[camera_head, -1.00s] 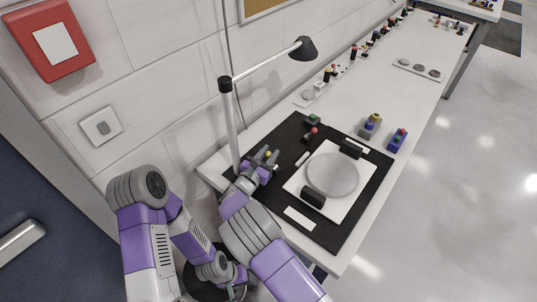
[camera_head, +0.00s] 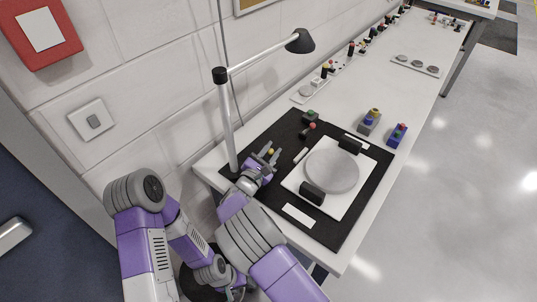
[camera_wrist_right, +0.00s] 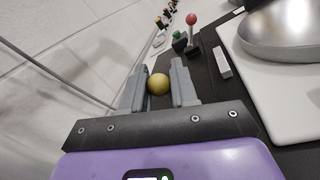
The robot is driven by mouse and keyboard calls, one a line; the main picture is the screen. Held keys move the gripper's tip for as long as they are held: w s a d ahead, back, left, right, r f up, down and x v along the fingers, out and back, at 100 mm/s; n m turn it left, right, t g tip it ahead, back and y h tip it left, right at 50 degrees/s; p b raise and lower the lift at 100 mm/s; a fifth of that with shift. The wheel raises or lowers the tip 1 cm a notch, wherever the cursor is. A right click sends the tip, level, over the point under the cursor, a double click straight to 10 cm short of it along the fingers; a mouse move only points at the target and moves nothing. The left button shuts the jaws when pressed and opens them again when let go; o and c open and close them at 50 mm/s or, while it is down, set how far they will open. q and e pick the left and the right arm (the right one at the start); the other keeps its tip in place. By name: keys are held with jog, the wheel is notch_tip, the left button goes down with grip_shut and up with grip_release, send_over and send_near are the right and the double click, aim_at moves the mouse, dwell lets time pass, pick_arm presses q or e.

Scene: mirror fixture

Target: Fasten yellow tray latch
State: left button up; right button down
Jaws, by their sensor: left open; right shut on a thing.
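A yellow ball knob (camera_head: 271,151) stands at the left of the black mat and also shows in the right wrist view (camera_wrist_right: 158,84). My right gripper (camera_head: 266,155) is around it, with one grey finger on each side, shut on the knob; the fingers also show in the right wrist view (camera_wrist_right: 160,88). The knob's lower part is hidden. A white square tray (camera_head: 300,180) lies to the right, bearing a round grey mirror disc (camera_head: 331,171) between two black blocks (camera_head: 312,193). My left gripper (camera_head: 237,284) is low in the picture, below the table edge, and open.
A red ball-topped lever (camera_head: 311,127) and a green-topped block (camera_head: 309,116) stand just beyond the right gripper. Two coloured button blocks (camera_head: 397,135) stand right of the mat (camera_head: 350,228).

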jog(key=shift+s+d+m+h+b, duration=0.15)
jog(key=shift+s+d+m+b, duration=0.05)
jog(key=shift+m+b, duration=0.45)
jog(key=shift+s+d+m+h+b, duration=0.2)
jog(key=shift+m+b, duration=0.25)
jog(key=shift+m, duration=0.3)
jog(key=shift+r, duration=0.1)
jog(key=c, duration=1)
grip_release()
jog(key=shift+s, duration=0.1)
jog(key=p+v, duration=0.1)
jog(key=v, duration=0.5)
jog(key=shift+s+a+p, duration=0.3)
jog(key=shift+s, duration=0.35)
